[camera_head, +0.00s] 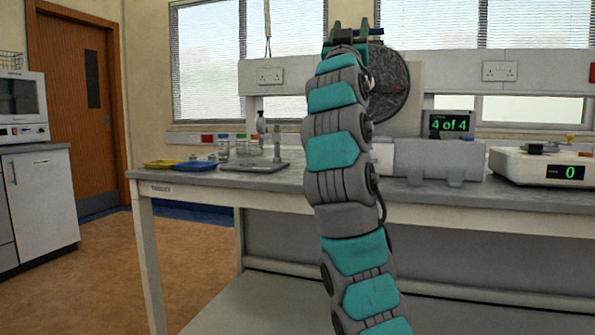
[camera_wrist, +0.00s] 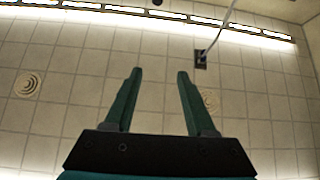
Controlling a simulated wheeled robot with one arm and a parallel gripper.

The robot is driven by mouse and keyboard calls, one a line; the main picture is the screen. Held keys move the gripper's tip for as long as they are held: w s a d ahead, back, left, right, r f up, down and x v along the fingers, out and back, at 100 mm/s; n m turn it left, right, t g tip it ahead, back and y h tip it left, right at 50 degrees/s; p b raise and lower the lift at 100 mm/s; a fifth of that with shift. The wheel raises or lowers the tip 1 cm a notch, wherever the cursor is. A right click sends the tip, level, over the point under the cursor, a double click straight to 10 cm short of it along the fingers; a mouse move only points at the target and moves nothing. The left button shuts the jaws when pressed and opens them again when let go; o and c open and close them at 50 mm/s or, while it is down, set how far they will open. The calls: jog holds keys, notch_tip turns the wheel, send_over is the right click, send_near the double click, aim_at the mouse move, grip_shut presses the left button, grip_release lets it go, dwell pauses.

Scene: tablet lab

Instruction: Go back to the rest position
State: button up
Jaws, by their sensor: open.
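My gripper (camera_wrist: 158,80) shows in the wrist view with its two green fingers spread apart and nothing between them. In the head view my gripper (camera_head: 350,30) is at the top of the raised arm, in front of the window wall, well above the bench (camera_head: 225,182). My arm stands nearly upright and hides part of the bench and of the machine behind it.
A grey machine with a round dark disc (camera_head: 392,88) and a display reading "4 of 4" (camera_head: 451,124) stands behind my arm. A white device reading 0 (camera_head: 545,166) is at right. Yellow (camera_head: 163,164) and blue (camera_head: 196,166) trays lie at left. Floor at left is clear.

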jog(key=w+f+n+g+y, duration=0.25)
jog(key=w+f+g, duration=0.35)
jog(key=w+f, duration=0.4)
jog(key=s+d+f+g+p, duration=0.1)
jog(key=s+d+f+g, duration=0.25)
jog(key=f, duration=0.35)
jog(key=s+d+f+g, duration=0.3)
jog(key=d+f, duration=0.1)
jog(key=f, duration=0.3)
jog(key=s+d+f+g+p, duration=0.1)
jog(key=s+d+f+g, duration=0.2)
jog(key=f, duration=0.4)
jog(key=s+f+g+y, duration=0.2)
jog(key=s+f+g, duration=0.4)
jog(key=s+f, duration=1.4)
jog(key=s+a+f+g+y, duration=0.1)
jog(key=s+a+f, duration=0.1)
jog(key=s+f, duration=0.3)
jog(key=s+a+f+g+y, duration=0.1)
jog(key=s+f, duration=0.4)
jog(key=s, duration=0.8)
jog(key=s+a+f+g+y+p, duration=0.1)
jog(key=s+a+f+g, duration=0.2)
jog(key=s, duration=0.6)
notch_tip(320, 180, down, 2)
jog(key=shift+s+a+f, duration=0.15)
jog(key=shift+s+f, duration=0.1)
jog(key=shift+s, duration=0.05)
jog(key=shift+g, duration=0.25)
